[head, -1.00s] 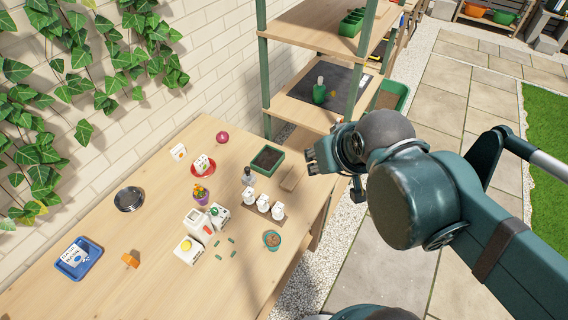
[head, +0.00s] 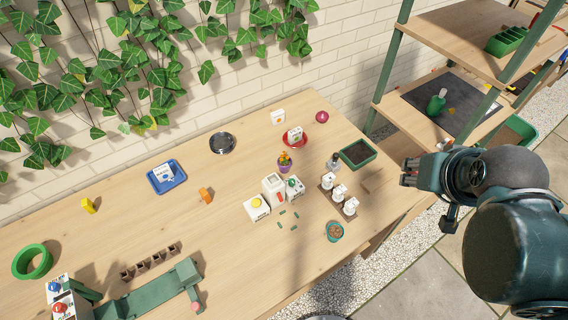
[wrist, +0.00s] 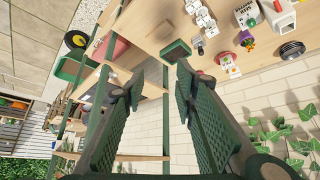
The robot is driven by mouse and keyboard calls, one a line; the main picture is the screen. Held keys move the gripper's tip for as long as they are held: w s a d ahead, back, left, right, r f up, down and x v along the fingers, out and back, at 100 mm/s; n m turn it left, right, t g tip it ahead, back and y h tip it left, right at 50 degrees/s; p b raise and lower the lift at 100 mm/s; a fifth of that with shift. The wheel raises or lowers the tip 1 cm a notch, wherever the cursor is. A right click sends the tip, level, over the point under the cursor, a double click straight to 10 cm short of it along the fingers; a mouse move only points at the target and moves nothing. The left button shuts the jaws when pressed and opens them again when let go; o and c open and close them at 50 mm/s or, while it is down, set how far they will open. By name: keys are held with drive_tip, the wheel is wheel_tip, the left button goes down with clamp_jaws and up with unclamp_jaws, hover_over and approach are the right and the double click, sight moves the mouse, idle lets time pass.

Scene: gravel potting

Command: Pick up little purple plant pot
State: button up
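The little purple pot (head: 284,167) stands upright on the wooden table, with a green plant and orange bloom in it. In the wrist view the purple pot (wrist: 247,43) is small, near the top right. My gripper (head: 408,173) is in the air at the table's right end, well to the right of the pot and apart from it. In the wrist view my gripper (wrist: 160,72) has its two fingers spread with nothing between them, so it is open and empty.
A green tray (head: 373,159) sits between pot and gripper. Shelves (head: 400,120) rise at right. The table's left middle is fairly clear.

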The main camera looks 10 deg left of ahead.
drive_tip(key=o, duration=0.7)
drive_tip(key=shift+o, duration=0.2)
drive_tip(key=shift+w+a, duration=0.1)
